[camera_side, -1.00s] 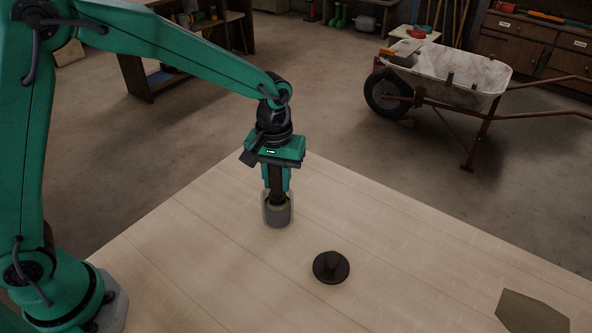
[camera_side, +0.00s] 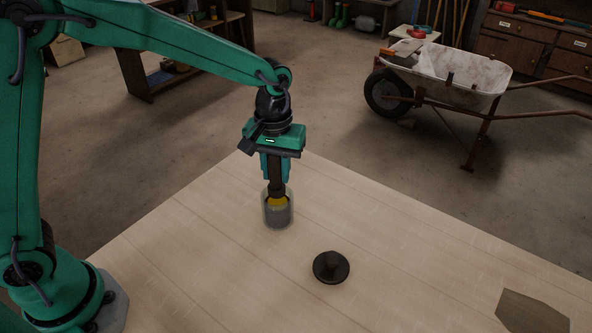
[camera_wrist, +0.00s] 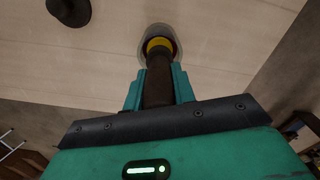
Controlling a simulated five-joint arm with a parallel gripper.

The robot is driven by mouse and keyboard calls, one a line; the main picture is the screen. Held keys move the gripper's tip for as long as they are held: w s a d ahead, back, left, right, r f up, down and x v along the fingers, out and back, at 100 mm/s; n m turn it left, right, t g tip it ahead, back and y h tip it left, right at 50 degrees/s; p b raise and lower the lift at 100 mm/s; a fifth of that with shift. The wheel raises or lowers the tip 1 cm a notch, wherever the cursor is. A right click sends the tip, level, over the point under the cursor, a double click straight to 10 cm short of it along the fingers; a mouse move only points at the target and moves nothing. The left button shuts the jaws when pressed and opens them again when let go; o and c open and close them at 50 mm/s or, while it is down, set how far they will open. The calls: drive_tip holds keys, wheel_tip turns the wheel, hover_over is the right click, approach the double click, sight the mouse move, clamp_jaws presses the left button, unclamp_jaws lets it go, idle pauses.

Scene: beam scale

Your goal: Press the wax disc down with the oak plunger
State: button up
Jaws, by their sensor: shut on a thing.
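My gripper (camera_side: 275,168) is shut on the dark brown shaft of the plunger (camera_side: 277,187), which hangs upright. The plunger's lower end is inside a greyish, see-through cup (camera_side: 278,220) standing on the pale table. A yellow part shows at the plunger's lower end, within the cup, in both views; I cannot tell whether it belongs to the plunger. The wrist view shows the plunger shaft (camera_wrist: 158,85) between the fingers and the cup (camera_wrist: 144,32) around its end. A little red shows beside the yellow there. I cannot make out the wax disc for certain.
A black round piece with a raised knob (camera_side: 331,267) lies on the table right of and nearer than the cup. A flat olive-grey piece (camera_side: 532,310) lies at the lower right. The table (camera_side: 190,270) is otherwise clear. A wheelbarrow (camera_side: 445,75) stands on the floor beyond.

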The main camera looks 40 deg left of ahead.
drive_tip(key=shift+r, duration=3.25)
drive_tip(key=shift+a, duration=0.1)
drive_tip(key=shift+a, duration=0.55)
drive_tip(key=s+a+m, duration=0.2)
drive_tip(key=a+m, duration=0.2)
drive_tip(key=a, duration=0.8)
drive_tip(key=shift+a+m, duration=0.3)
